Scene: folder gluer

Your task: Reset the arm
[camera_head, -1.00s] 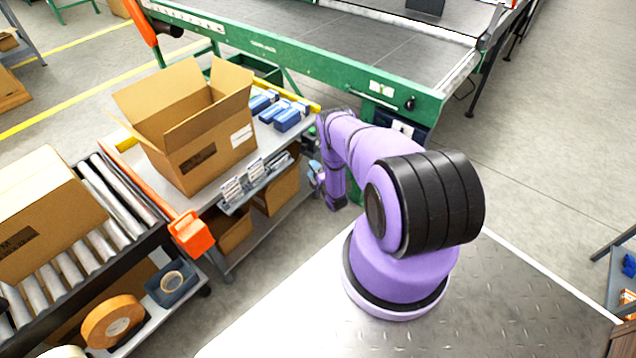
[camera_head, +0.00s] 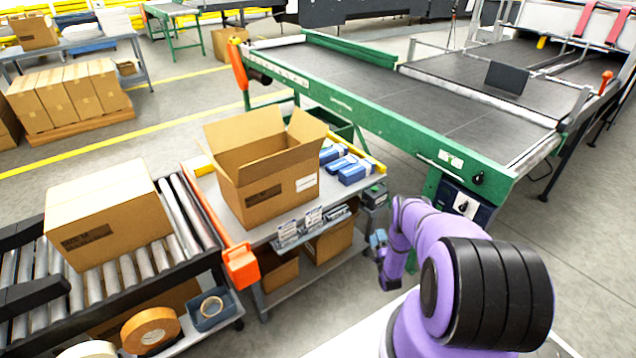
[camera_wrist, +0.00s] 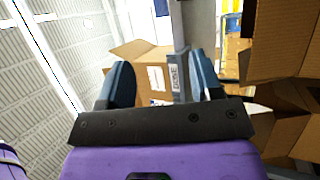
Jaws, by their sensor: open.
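My purple arm stands at the lower right in the head view, folded toward the packing table. My gripper (camera_head: 379,246) hangs beside the table's right end, small and partly hidden by the arm. In the wrist view my gripper (camera_wrist: 165,88) shows two blue-grey fingers spread apart with nothing between them. An open cardboard box (camera_wrist: 138,50) shows beyond the fingers in that view.
An open cardboard box (camera_head: 265,182) and several blue cartons (camera_head: 352,172) are on the packing table (camera_head: 208,187). A closed box (camera_head: 108,212) sits on the roller conveyor (camera_head: 205,236). A green-framed belt conveyor (camera_head: 400,128) runs behind. Floor at right is clear.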

